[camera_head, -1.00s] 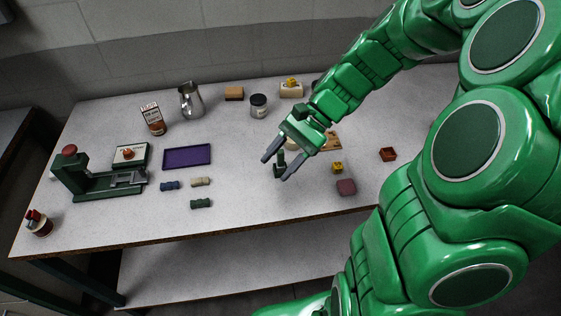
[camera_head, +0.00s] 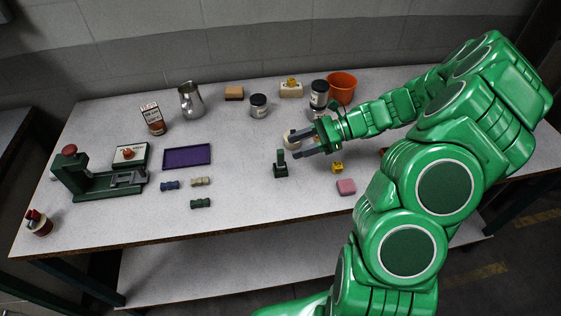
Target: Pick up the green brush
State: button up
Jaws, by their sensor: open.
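A small dark green upright piece with a wide base and a narrow handle (camera_head: 281,165) stands on the table near the middle; it appears to be the green brush. My gripper (camera_head: 294,146) is open, its two fingers pointing left, just right of and above the handle in the picture. The fingers look apart from it and nothing is seen held. The height of the fingers over the table is hard to tell. Another small green piece (camera_head: 200,203) lies flat at the left, near the front.
Blue (camera_head: 169,185) and beige (camera_head: 201,182) pieces lie below a purple tray (camera_head: 187,156). A green press (camera_head: 98,180) stands at left. A yellow block (camera_head: 337,168) and pink block (camera_head: 346,187) lie right. Jars, a steel pitcher (camera_head: 191,100) and an orange bowl (camera_head: 341,87) stand behind.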

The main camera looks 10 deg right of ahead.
aim_at(280, 161)
jog(key=shift+x, duration=3.85)
jog(key=shift+c, duration=0.3)
grip_shut()
